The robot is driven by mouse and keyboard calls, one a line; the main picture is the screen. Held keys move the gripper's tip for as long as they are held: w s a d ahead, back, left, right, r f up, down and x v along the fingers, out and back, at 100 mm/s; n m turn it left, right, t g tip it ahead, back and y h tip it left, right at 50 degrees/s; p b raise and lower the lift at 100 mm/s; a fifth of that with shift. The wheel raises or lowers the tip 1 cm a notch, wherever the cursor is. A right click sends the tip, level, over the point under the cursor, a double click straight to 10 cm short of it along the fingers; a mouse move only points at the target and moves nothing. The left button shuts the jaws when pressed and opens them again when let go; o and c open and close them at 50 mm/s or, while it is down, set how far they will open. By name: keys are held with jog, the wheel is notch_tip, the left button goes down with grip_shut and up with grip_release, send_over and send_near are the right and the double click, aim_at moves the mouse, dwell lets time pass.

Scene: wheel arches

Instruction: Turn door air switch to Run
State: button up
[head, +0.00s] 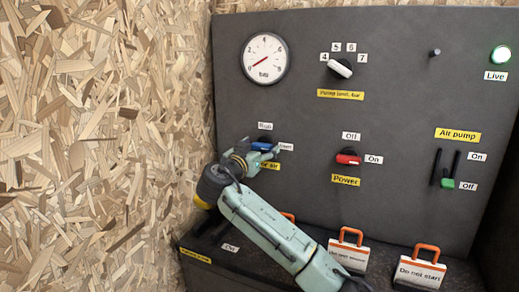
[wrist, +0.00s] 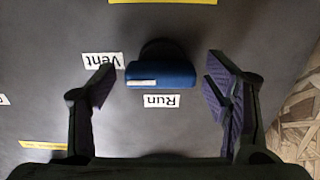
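The door air switch is a blue knob (head: 262,145) on the dark panel at left centre. Its "Run" label (head: 265,126) is above and its "Vent" label (head: 286,146) to the right. In the wrist view, upside down, the blue knob (wrist: 161,74) lies level, the white mark at its end facing the "Vent" label (wrist: 103,60); the "Run" label (wrist: 161,101) is below it. My gripper (wrist: 160,72) is open, one finger on each side of the knob with gaps, not touching it. In the head view my gripper (head: 254,158) partly hides the yellow label under the switch.
The panel also carries a gauge (head: 265,57), a white selector knob (head: 340,68), a red power knob (head: 348,157) and a green-tipped air pump lever (head: 447,183). Tags with orange handles (head: 420,268) stand on the ledge. A chipboard wall (head: 100,120) closes the left side.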

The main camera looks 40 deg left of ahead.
jog(key=c, duration=1)
jog(key=shift+f+b, duration=0.2)
jog(key=shift+b, duration=0.1)
jog(key=n, duration=0.3)
jog(key=n+b, duration=0.1)
jog(key=n, duration=0.1)
jog(key=shift+r+n, duration=0.25)
jog(key=shift+n, duration=0.05)
jog(key=n+p, duration=0.2)
jog(key=n, duration=0.2)
jog(key=shift+r+n, duration=0.1)
jog(key=shift+n, duration=0.2)
jog(key=n+p, duration=0.2)
jog(key=n, duration=0.3)
jog(key=shift+p, duration=0.3)
jog(key=shift+a+n+p, duration=0.1)
jog(key=shift+n+p, duration=0.55)
jog(key=shift+n, duration=0.75)
